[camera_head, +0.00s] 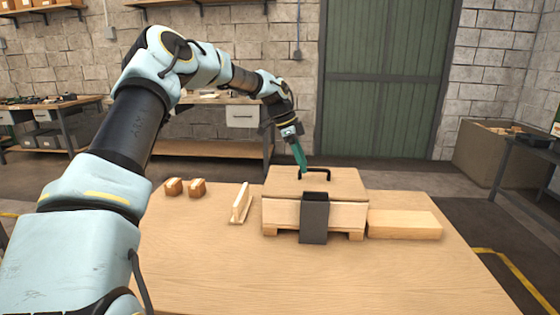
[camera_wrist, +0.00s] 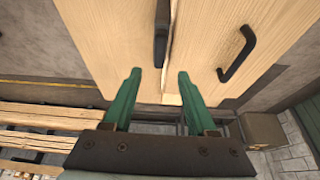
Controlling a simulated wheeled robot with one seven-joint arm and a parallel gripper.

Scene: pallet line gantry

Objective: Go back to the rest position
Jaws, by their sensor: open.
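My gripper (camera_head: 302,162) is above the worktable at the left side of a black handle (camera_head: 314,172) on a wooden lid (camera_head: 345,183). In the wrist view my gripper (camera_wrist: 160,72) shows two green fingers spread apart with nothing held between them. The handle (camera_wrist: 238,55) appears there to the right of the fingers, apart from them. A dark upright piece (camera_wrist: 161,35) stands just beyond the gap, against the wood. Whether a fingertip touches the handle cannot be told in the head view.
The lid tops a wooden box (camera_head: 280,214) on short feet, with a dark plate (camera_head: 314,220) in front. A wooden block (camera_head: 405,224) lies right. A slat piece (camera_head: 240,203) and two small blocks (camera_head: 173,187) are left. The table (camera_head: 330,285) is clear in front.

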